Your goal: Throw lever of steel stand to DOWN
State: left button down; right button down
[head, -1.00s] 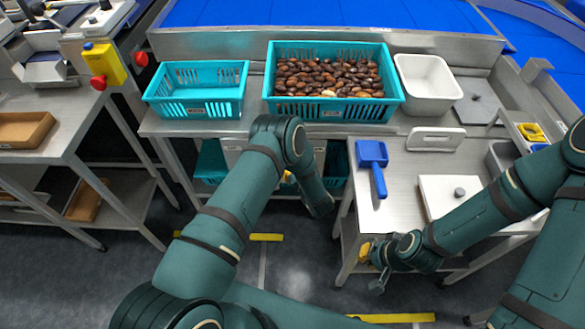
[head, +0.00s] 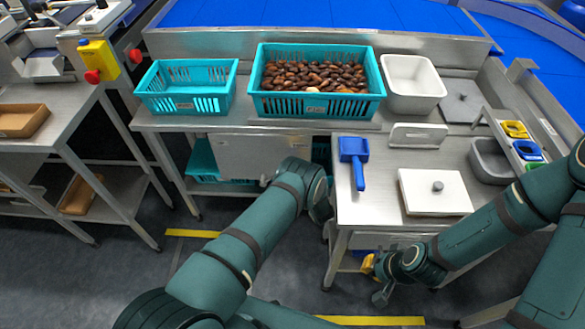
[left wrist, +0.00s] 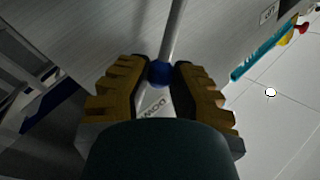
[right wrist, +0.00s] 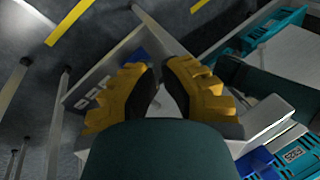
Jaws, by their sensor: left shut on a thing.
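In the left wrist view a thin metal lever with a blue ball knob (left wrist: 159,73) runs along a grey steel panel (left wrist: 110,60). A label reading DOWN (left wrist: 153,104) shows just past the knob. My left gripper (left wrist: 161,80) has its fingers on both sides of the knob and is shut on it. In the head view that gripper and the lever are hidden behind my left arm, beside the steel stand's front panel (head: 240,157). My right gripper (head: 375,280) is low by the right table; its wrist view (right wrist: 160,75) shows a gap between empty fingers.
Teal crates, one empty (head: 187,88) and one of dates (head: 316,105), and a white bin (head: 412,84) stand on the steel top. A blue scoop (head: 354,160) and white board (head: 434,192) lie on the right table (head: 385,210). A table (head: 45,140) stands left.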

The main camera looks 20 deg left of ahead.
pick_arm(q)
jog(key=shift+s+f, duration=0.1)
jog(key=shift+f, duration=0.3)
jog(key=c, duration=0.8)
grip_release()
jog(key=shift+o, duration=0.4)
jog(key=shift+r, duration=0.15)
